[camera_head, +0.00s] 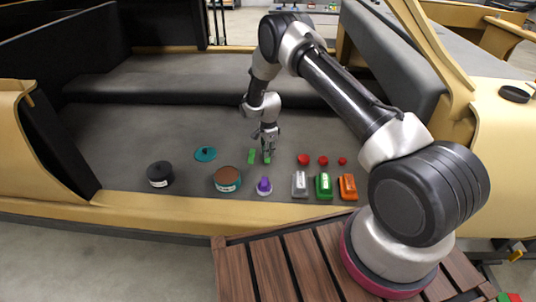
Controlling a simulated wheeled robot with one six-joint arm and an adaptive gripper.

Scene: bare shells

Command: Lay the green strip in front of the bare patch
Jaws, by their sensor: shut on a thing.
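My gripper (268,150) points down over the grey floor of the open shell, shut on a small green strip (267,160). Whether this strip touches the floor or is slightly raised, I cannot tell. A second green strip (251,156) lies just left of the gripper. The fingers hide part of the held strip. I cannot make out the bare patch as a distinct mark.
Left are a teal disc (205,154), a black round tin (160,174) and a brown-topped tin (227,179). A purple piece (264,185) stands in front. Right are red pieces (303,159) and grey (300,184), green (324,185) and orange (347,187) blocks.

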